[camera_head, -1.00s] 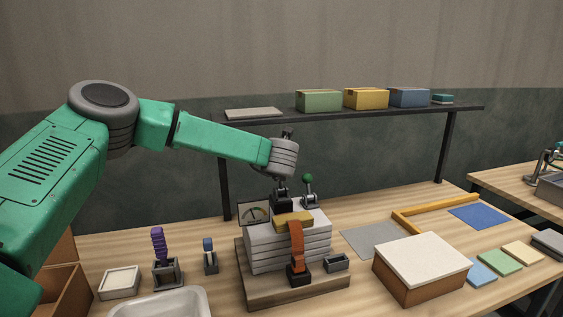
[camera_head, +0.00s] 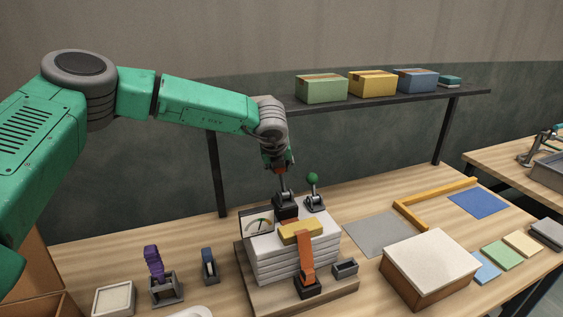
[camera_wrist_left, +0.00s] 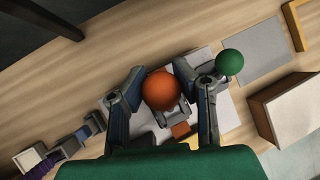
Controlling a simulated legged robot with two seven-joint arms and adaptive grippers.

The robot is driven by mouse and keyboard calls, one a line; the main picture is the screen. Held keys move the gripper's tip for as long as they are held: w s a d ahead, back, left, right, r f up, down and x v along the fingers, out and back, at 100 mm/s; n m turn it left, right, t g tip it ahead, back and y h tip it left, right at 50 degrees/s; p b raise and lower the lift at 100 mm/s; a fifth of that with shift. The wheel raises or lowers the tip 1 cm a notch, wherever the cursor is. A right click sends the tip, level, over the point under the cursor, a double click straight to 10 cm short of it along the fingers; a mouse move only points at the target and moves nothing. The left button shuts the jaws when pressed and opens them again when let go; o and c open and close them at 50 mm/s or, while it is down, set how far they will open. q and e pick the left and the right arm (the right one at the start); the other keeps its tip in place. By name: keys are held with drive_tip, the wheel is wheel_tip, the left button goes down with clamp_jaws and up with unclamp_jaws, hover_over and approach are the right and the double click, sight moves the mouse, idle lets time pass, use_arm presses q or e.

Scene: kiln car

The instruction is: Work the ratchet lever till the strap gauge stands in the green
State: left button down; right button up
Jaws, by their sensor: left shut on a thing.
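My left gripper (camera_head: 279,168) is shut on the orange ball knob (camera_wrist_left: 161,90) of the ratchet lever, above the black ratchet base (camera_head: 286,206). The knob sits between both fingers in the left wrist view. A second lever with a green knob (camera_head: 312,178) stands upright just to the right, apart from the gripper. The strap gauge (camera_head: 257,223) stands at the left of the stack; its needle looks about upright, but its exact reading is too small to tell. An orange strap (camera_head: 306,260) runs over a yellow block (camera_head: 300,232) on the white slab stack (camera_head: 280,262). My right gripper is out of view.
A dark shelf (camera_head: 380,102) with several boxes stands behind. A white-topped box (camera_head: 430,262) is at right, and holders with purple (camera_head: 155,262) and blue-handled (camera_head: 208,262) tools are at left. A grey mat (camera_head: 378,234) lies between the stack and the yellow square (camera_head: 430,208).

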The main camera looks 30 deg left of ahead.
use_arm(q)
drive_tip(key=shift+w+a+r, duration=0.1)
drive_tip(key=shift+a+r, duration=0.05)
drive_tip(key=shift+a, duration=0.15)
drive_tip(key=shift+d+r, duration=0.1)
drive_tip(key=shift+d, duration=0.15)
drive_tip(key=c, duration=1.2)
unclamp_jaws()
drive_tip(key=shift+d, duration=0.15)
drive_tip(key=shift+s+a, duration=0.2)
drive_tip(key=shift+a, duration=0.05)
drive_tip(key=v, duration=1.1)
drive_tip(key=shift+s+d+r, duration=0.1)
drive_tip(key=shift+d+r, duration=0.05)
drive_tip(key=shift+r, duration=0.1)
